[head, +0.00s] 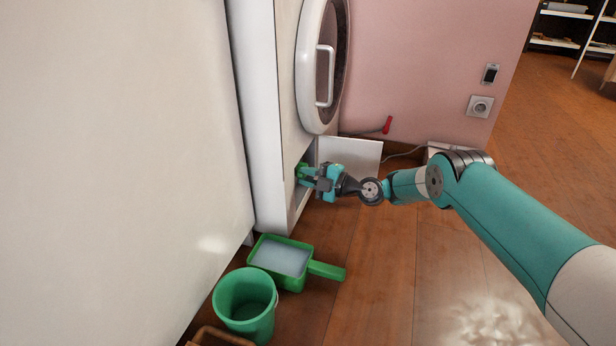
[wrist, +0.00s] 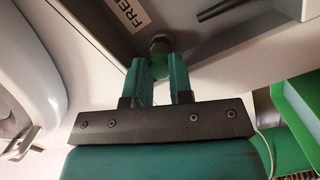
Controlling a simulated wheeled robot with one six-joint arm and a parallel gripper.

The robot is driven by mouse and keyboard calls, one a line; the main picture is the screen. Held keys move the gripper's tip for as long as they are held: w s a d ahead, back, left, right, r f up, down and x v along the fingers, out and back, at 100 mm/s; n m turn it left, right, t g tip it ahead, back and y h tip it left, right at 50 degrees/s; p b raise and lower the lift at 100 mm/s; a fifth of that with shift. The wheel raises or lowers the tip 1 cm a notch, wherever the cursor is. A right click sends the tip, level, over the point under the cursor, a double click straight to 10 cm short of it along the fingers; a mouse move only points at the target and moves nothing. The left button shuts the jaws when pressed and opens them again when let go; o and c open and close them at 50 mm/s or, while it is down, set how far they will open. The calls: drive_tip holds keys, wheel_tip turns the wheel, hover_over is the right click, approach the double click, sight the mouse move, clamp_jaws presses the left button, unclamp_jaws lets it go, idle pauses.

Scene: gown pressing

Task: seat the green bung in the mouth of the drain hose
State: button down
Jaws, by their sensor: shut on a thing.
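My gripper (head: 304,174) reaches into the low opening at the base of the white machine (head: 262,120). In the wrist view my gripper (wrist: 160,66) has its two teal fingers closed on a dark green rounded piece, the bung (wrist: 160,46), held at the fingertips. The bung is hard to make out in the head view behind the fingers. A short dark rod-like piece (wrist: 218,9) lies up and right of the bung in the wrist view, apart from it; I cannot tell whether it is the drain hose. No hose mouth shows clearly.
A white flap (head: 350,160) hangs open beside the opening. A green tray with a handle (head: 325,271) and a green bucket (head: 245,325) stand on the floor below. The round door with its handle (head: 325,75) is above.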

drive_tip(key=shift+a, duration=0.1)
idle(0.6)
drive_tip(key=shift+w+a+b, duration=0.3)
drive_tip(key=shift+a+b, duration=0.25)
drive_tip(key=shift+a, duration=0.1)
drive_tip(key=c, duration=0.9)
unclamp_jaws()
drive_tip(key=p+v, duration=1.1)
drive_tip(key=v, duration=0.6)
drive_tip(key=shift+d+r, duration=0.1)
drive_tip(key=shift+d, duration=0.1)
